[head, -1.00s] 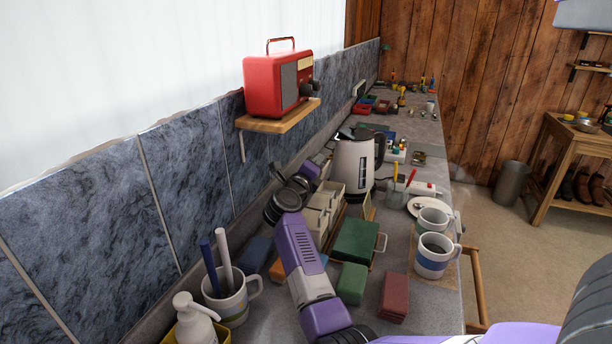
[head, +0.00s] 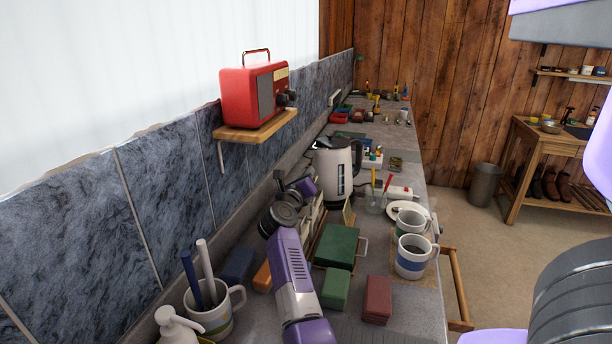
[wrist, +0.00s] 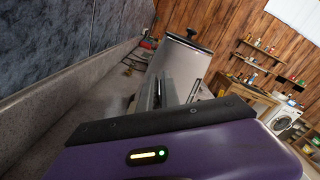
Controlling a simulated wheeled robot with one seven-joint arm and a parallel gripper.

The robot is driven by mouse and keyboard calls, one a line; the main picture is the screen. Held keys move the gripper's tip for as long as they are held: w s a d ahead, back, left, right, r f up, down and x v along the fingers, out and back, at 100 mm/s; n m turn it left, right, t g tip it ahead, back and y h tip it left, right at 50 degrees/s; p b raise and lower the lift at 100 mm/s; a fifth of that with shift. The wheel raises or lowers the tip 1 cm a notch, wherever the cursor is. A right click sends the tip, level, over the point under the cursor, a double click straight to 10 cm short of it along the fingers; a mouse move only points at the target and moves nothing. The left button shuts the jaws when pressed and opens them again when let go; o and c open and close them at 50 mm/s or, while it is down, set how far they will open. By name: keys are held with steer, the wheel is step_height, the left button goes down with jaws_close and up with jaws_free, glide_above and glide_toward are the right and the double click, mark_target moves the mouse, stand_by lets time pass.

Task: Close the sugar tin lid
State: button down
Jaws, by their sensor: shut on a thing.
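My purple gripper (head: 312,184) is over the back of the counter, just left of the white kettle. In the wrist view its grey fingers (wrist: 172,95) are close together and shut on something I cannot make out. A pale grey vessel with a dark rim and black knob (wrist: 186,58) stands right beyond the fingers and looks like the kettle. I cannot pick out the sugar tin or its lid for certain. Cream boxes or tins (head: 313,218) stand beside my wrist, partly hidden by my arm.
The white kettle (head: 333,170) stands near my gripper. A green box (head: 337,246), a smaller green block (head: 335,289), a red block (head: 377,300) and two mugs (head: 414,262) crowd the counter's right. A red radio (head: 254,95) sits on a wall shelf above. A pen mug (head: 218,318) is in front.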

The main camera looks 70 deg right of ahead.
steer(key=shift+r, duration=0.2)
steer(key=c, duration=1.6)
jaws_free()
steer(key=a+p, duration=0.1)
steer(key=a, duration=0.2)
steer(key=a+p, duration=0.2)
steer(key=a, duration=0.1)
steer(key=shift+s+a, duration=0.2)
steer(key=shift+a, duration=0.1)
steer(key=shift+s+a, duration=0.1)
steer(key=shift+a, duration=0.5)
